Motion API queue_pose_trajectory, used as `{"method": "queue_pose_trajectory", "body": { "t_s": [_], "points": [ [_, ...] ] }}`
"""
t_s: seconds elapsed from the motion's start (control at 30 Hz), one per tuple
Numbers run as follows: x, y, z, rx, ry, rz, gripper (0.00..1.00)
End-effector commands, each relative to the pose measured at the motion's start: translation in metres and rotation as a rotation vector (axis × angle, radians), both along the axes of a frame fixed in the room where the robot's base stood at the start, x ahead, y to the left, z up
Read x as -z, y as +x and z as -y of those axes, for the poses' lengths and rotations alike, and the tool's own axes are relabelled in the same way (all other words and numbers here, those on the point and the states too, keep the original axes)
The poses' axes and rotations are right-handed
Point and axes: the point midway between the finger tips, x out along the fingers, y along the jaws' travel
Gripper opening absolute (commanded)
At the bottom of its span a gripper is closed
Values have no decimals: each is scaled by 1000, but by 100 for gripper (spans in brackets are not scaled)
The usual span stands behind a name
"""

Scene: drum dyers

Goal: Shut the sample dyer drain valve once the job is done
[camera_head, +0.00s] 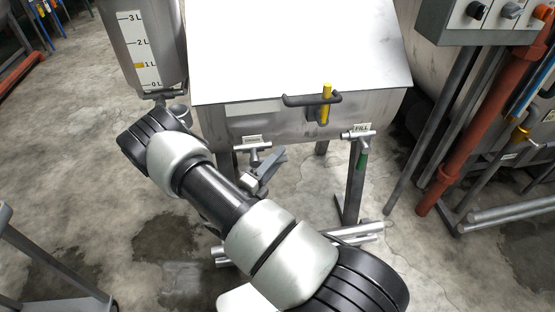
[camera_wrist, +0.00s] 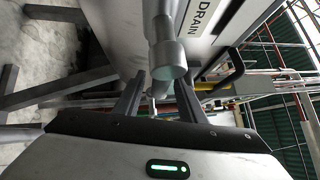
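The sample dyer (camera_head: 300,50) is a metal box with a sloped white lid. Its drain valve (camera_head: 257,149) sticks out low on the left of the front, under a small label. In the wrist view, the drain valve's pipe (camera_wrist: 165,55) comes down beside a label reading DRAIN (camera_wrist: 206,18). My gripper (camera_wrist: 160,84) is at this valve, with its two dark fingers apart, one on each side below the round pipe end. A small pale part shows between the fingers; I cannot tell whether they touch it. My arm hides part of the valve area in the head view.
The FILL valve (camera_head: 360,134) with a green handle (camera_head: 362,160) is at the right of the front. A dark bar handle (camera_head: 311,100) and yellow lever (camera_head: 326,93) stand above. A graduated tank (camera_head: 145,50) is left; a red pipe (camera_head: 455,145) is right.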

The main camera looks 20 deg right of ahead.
Motion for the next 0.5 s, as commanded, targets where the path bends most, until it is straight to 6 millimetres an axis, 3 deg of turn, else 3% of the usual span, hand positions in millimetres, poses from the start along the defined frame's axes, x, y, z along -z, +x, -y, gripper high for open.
{"method": "queue_pose_trajectory", "body": {
  "t_s": [0.33, 0.5],
  "points": [
    [-1, 2, 4, 0, 1, 0, 37],
    [-1, 2, 4, 0, 0, 0, 8]
  ]
}}
